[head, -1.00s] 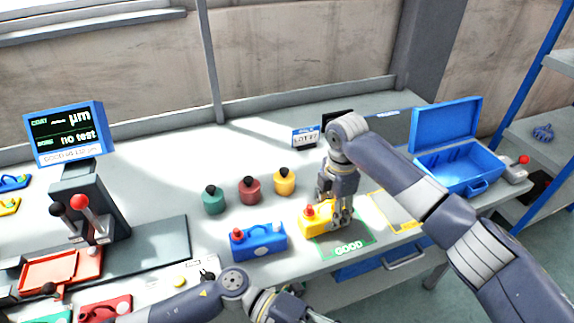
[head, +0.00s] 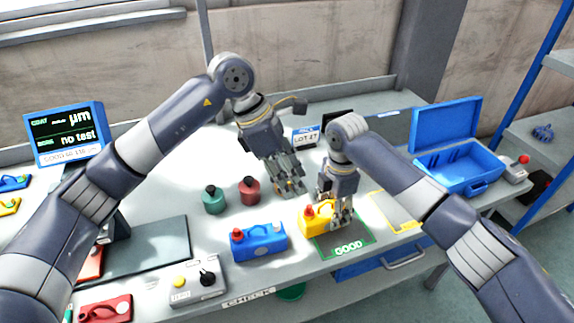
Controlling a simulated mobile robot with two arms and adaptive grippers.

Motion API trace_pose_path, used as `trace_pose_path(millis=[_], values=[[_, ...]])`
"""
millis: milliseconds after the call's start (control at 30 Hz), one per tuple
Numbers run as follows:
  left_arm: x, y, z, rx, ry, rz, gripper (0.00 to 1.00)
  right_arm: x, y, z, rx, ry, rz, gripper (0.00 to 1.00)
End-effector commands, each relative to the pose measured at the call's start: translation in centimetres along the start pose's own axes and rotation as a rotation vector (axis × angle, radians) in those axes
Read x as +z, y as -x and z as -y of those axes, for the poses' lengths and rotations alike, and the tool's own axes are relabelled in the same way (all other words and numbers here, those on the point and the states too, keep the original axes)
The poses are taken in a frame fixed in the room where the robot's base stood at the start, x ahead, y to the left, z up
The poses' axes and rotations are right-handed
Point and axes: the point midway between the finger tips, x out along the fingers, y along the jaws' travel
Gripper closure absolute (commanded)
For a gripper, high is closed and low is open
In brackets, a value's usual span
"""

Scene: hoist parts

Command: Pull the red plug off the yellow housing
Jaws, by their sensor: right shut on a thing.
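The yellow housing (head: 318,220) sits at the left edge of the green-outlined GOOD mat. The red plug (head: 309,210) is on its left end. My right gripper (head: 341,222) comes down from above and is shut on the yellow housing's right part, which its fingers partly hide. My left gripper (head: 291,189) points down above the bench, behind and to the left of the red plug, and is apart from it. I cannot tell how far its fingers are parted.
A blue housing (head: 260,242) with a red plug stands to the left. Green (head: 213,199) and dark red (head: 250,190) pots stand behind it. A grey control box (head: 197,288) is at the front edge. An open blue case (head: 462,171) is at the right.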

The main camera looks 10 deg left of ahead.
Motion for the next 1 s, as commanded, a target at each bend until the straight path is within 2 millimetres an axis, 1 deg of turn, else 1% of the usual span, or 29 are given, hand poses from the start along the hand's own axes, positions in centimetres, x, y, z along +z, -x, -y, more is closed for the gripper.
trace_pose_path(millis=[33, 100, 167, 267, 367, 700, 833, 1000], values=[[0.1, 0.8, -0.5, 0.022, -0.015, -0.012, 0.65, 0.0, 0.1, -0.1, 0.002, 0.001, 0.0, 0.95], [0.0, 1.4, -0.9, 0.039, -0.031, -0.025, 0.65, 0.0, 0.1, -0.1, 0.002, 0.0, 0.0, 0.95], [0.0, 1.5, -1.1, 0.047, -0.038, -0.031, 0.65, 0.0, 0.1, -0.1, 0.002, 0.001, 0.0, 0.95], [0.0, 0.9, -1.2, 0.049, -0.041, -0.034, 0.65, 0.0, 0.1, -0.1, 0.002, 0.001, 0.0, 0.95], [0.0, -0.5, -1.2, 0.048, -0.04, -0.033, 0.65, 0.0, 0.1, -0.1, 0.002, 0.001, 0.0, 0.95], [-0.2, -6.8, -1.5, 0.046, -0.038, -0.032, 0.65, 0.0, 0.1, -0.1, 0.002, 0.001, 0.0, 0.95], [-0.3, -8.5, -1.6, 0.047, -0.037, -0.031, 0.65, 0.0, 0.1, -0.1, 0.002, 0.001, 0.0, 0.95], [-0.3, -9.8, -1.7, 0.05, -0.039, -0.031, 0.65, 0.0, 0.1, -0.1, 0.002, 0.0, 0.0, 0.95]])
